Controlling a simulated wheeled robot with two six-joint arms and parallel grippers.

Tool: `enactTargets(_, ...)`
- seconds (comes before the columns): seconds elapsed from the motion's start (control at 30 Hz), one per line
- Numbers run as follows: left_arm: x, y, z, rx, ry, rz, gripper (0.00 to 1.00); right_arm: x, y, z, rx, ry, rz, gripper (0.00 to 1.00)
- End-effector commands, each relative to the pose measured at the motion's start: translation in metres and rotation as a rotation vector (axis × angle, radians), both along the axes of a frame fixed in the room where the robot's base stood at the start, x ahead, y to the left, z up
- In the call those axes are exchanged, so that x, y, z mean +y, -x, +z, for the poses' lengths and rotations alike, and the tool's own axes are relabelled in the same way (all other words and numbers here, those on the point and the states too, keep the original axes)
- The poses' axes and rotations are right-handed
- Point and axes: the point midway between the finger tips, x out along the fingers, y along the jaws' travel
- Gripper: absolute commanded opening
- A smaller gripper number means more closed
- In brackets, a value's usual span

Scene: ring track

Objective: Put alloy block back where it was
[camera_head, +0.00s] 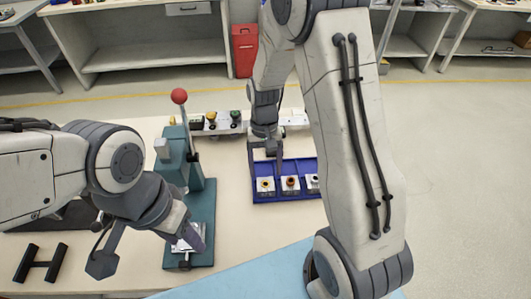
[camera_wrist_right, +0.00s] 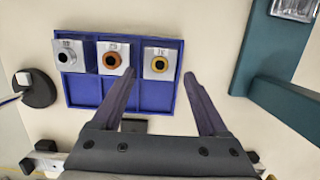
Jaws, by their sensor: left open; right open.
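Three silver blocks stand in one row of a blue tray (camera_head: 286,197): one with a yellow ring (camera_head: 265,185), one with a copper ring (camera_head: 291,184) and one with a dark hole (camera_head: 313,183). The right wrist view shows the yellow-ringed (camera_wrist_right: 161,63), copper-ringed (camera_wrist_right: 113,58) and dark-holed (camera_wrist_right: 71,56) blocks too. I cannot tell which is the alloy block; their labels are too small to read. My right gripper (camera_wrist_right: 159,74) is open, its fingertips on either side of the yellow-ringed block in the picture. My left gripper (camera_head: 191,238) is open beside a shiny piece on the green press base.
The green press (camera_head: 177,165) has a red-knobbed lever. The tray's other row (camera_wrist_right: 120,95) looks empty. A black part (camera_head: 40,263) lies at the left. Buttons on a strip (camera_head: 222,121) stand behind. The tabletop between press and tray is clear.

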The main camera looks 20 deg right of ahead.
Motion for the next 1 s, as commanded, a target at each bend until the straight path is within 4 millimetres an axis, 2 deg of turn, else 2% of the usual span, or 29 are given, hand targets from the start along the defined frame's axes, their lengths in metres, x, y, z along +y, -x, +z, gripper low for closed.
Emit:
enactTargets(0.03,0.000,0.000,-0.001,0.000,0.000,0.000,0.53,-0.001,-0.004,0.011,-0.007,0.000,0.000,0.77)
enactTargets(0.2,0.000,0.000,-0.002,0.000,0.000,0.000,0.53,-0.002,-0.009,0.041,-0.005,0.000,0.000,0.77)
enactTargets(0.37,0.000,0.000,-0.003,0.000,0.000,0.000,0.53,-0.003,-0.011,0.056,-0.003,0.000,0.002,0.77)
enactTargets(0.47,0.000,0.000,-0.003,0.000,0.000,0.000,0.53,0.010,-0.005,0.068,-0.014,-0.002,0.048,0.77)
enactTargets(0.57,0.000,0.000,-0.003,0.000,0.000,0.000,0.53,0.042,0.016,0.089,-0.051,-0.012,0.171,0.77)
enactTargets(0.6,0.000,0.000,-0.003,0.000,0.000,0.000,0.53,0.058,0.030,0.098,-0.071,-0.018,0.241,0.77)
enactTargets(0.73,0.000,0.000,-0.003,0.000,0.000,0.000,0.53,0.102,0.088,0.124,-0.137,-0.048,0.491,0.77)
enactTargets(0.8,0.000,0.000,-0.003,0.000,0.000,0.000,0.53,0.115,0.120,0.133,-0.168,-0.065,0.615,0.77)
enactTargets(0.9,0.000,0.000,-0.003,0.000,0.000,0.000,0.53,0.125,0.157,0.139,-0.206,-0.089,0.760,0.77)
enactTargets(1.0,0.000,0.000,-0.003,0.000,0.000,0.000,0.53,0.128,0.180,0.140,-0.229,-0.108,0.856,0.77)
